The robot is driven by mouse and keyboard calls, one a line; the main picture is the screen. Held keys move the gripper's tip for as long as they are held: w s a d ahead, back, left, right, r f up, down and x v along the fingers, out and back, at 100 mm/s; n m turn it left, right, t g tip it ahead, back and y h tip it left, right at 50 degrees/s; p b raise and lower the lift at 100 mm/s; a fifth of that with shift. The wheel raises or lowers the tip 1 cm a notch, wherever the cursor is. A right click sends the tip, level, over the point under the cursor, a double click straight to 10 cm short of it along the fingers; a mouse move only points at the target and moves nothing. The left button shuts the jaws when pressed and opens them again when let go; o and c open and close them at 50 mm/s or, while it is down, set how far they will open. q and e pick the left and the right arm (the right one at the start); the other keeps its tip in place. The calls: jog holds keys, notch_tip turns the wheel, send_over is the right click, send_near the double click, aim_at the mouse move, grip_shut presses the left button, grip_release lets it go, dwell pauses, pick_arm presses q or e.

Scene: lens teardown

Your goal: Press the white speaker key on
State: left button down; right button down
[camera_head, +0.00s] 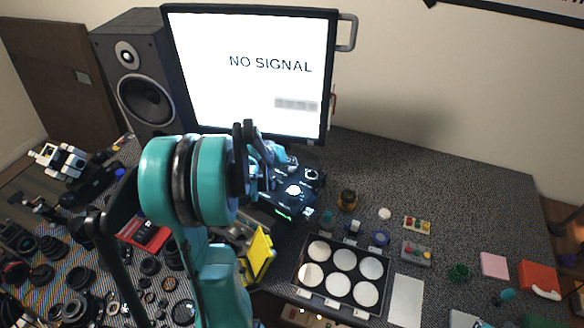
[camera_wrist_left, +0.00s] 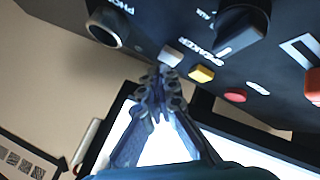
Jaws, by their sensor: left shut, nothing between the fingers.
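In the head view my left gripper (camera_head: 270,165) reaches over a dark device (camera_head: 292,203) below the monitor; the key is not clear there. My right gripper does not show.
A yellow key (camera_wrist_left: 201,74) and a red key (camera_wrist_left: 235,96) sit beside the white key, with a large knob (camera_wrist_left: 242,28) nearby. A monitor (camera_head: 250,65) stands behind, a speaker (camera_head: 140,85) to its left. A tray of white discs (camera_head: 296,290) lies in front.

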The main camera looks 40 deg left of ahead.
aim_at(290, 169)
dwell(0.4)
pick_arm(q)
jog(key=shift+f+b, duration=0.5)
jog(key=shift+r, duration=0.2)
jog(key=shift+r+p, duration=0.3)
jog(key=shift+p, duration=0.05)
jog(key=shift+r, duration=0.1)
notch_tip(290, 169, up, 6)
jog(key=p, duration=0.4)
jog(key=shift+p, duration=0.3)
